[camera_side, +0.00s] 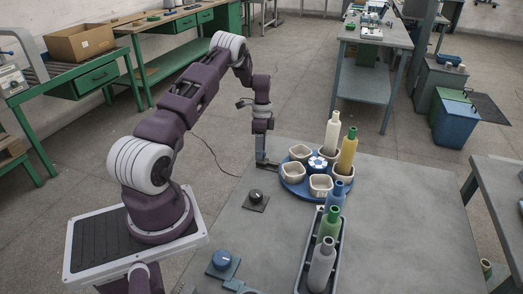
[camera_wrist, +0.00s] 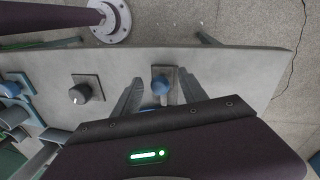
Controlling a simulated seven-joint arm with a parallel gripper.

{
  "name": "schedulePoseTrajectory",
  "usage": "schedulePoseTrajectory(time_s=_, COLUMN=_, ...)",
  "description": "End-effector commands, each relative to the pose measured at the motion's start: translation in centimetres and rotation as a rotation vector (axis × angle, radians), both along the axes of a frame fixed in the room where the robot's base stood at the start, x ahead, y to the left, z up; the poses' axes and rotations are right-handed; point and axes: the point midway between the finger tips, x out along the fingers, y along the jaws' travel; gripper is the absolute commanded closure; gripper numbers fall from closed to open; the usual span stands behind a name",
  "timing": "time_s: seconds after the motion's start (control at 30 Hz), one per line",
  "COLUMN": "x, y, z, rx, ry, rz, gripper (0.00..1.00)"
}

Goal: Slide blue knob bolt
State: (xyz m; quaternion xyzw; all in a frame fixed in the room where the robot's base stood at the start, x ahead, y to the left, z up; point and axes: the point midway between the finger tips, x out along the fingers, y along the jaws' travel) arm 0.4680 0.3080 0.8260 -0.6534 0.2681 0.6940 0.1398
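A blue round knob (camera_wrist: 160,85) on a small grey plate shows between my fingers in the wrist view. My gripper (camera_wrist: 161,77) is open, with one finger on each side of this knob. I cannot tell whether either finger touches it. In the side view my gripper (camera_side: 265,162) points down, low over the table edge, and hides this knob. A second blue knob (camera_side: 222,259) sits on a dark plate at the front left of the table. It also shows at the left edge of the wrist view (camera_wrist: 14,87). I cannot tell which blue knob is the bolt's.
A black knob (camera_side: 256,197) on a square plate stands between the two blue knobs. The table's right side is clear.

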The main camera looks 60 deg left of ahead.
Motion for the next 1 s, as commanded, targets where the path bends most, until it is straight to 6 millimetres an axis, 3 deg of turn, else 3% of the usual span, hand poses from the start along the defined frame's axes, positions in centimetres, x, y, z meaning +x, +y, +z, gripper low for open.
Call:
schedulePoseTrajectory(time_s=0.23, x=0.2, y=0.0, z=0.6, rx=-0.001, ry=-0.002, rz=-0.001, gripper=0.5)
schedulePoseTrajectory(time_s=0.5, x=0.7, y=0.9, z=5.8, rx=0.0, ry=-0.003, rz=-0.001, gripper=0.5)
schedulePoseTrajectory(time_s=0.6, x=0.8, y=1.0, z=6.7, rx=-0.001, ry=-0.001, rz=0.0, gripper=0.5)
schedulePoseTrajectory(time_s=0.9, x=0.9, y=1.0, z=7.1, rx=0.0, ry=-0.001, rz=0.001, gripper=0.5)
schedulePoseTrajectory(time_s=0.97, x=1.3, y=0.4, z=8.3, rx=0.011, ry=-0.009, rz=0.011, gripper=0.5)
schedulePoseTrajectory(time_s=1.0, x=1.9, y=-0.4, z=10.0, rx=0.025, ry=-0.019, rz=0.026, gripper=0.5)
